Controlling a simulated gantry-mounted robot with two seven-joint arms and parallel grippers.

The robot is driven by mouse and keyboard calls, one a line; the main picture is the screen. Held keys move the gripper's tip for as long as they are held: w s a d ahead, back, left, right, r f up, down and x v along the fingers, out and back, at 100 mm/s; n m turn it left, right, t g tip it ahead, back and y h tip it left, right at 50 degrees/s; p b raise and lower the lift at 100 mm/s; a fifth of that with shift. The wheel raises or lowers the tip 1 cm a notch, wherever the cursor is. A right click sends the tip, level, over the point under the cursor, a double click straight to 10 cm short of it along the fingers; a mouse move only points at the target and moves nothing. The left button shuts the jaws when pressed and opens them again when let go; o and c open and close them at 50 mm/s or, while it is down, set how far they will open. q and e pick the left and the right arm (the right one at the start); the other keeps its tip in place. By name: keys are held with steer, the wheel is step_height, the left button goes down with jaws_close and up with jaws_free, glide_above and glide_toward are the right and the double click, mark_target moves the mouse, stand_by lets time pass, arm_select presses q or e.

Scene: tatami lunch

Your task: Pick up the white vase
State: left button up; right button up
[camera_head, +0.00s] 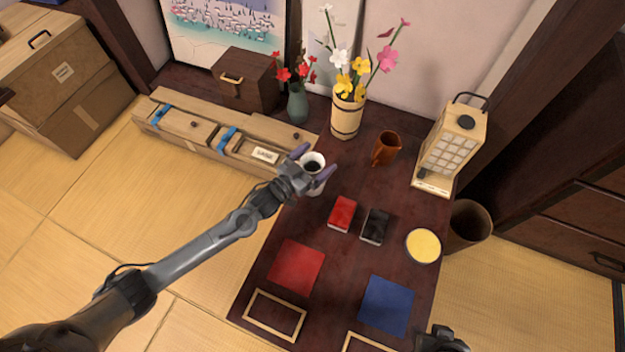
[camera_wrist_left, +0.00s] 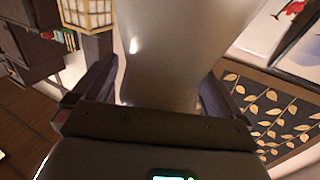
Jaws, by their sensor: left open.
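The white vase (camera_head: 313,161) stands on the dark low table, with its dark round mouth facing up. My left gripper (camera_head: 319,160) is open at the vase, with one purple-grey finger on each side of it. In the left wrist view the pale vase (camera_wrist_left: 175,45) rises large between the two dark fingers of the left gripper (camera_wrist_left: 158,72). Whether the fingers touch it cannot be told. The gripper hides part of the vase's side in the head view.
A wooden box with blue straps (camera_head: 205,132) lies just left of the vase. A green vase of red flowers (camera_head: 297,103), a wooden flower bucket (camera_head: 346,118) and a brown mug (camera_head: 386,148) stand behind. Red (camera_head: 341,214) and black (camera_head: 375,226) boxes lie in front.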

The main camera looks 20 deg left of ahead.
arm_select(q)
steer(key=shift+w+d, duration=0.2)
steer(key=shift+w, duration=0.2)
steer(key=shift+s, duration=0.1)
steer(key=shift+c, duration=0.8)
jaws_close()
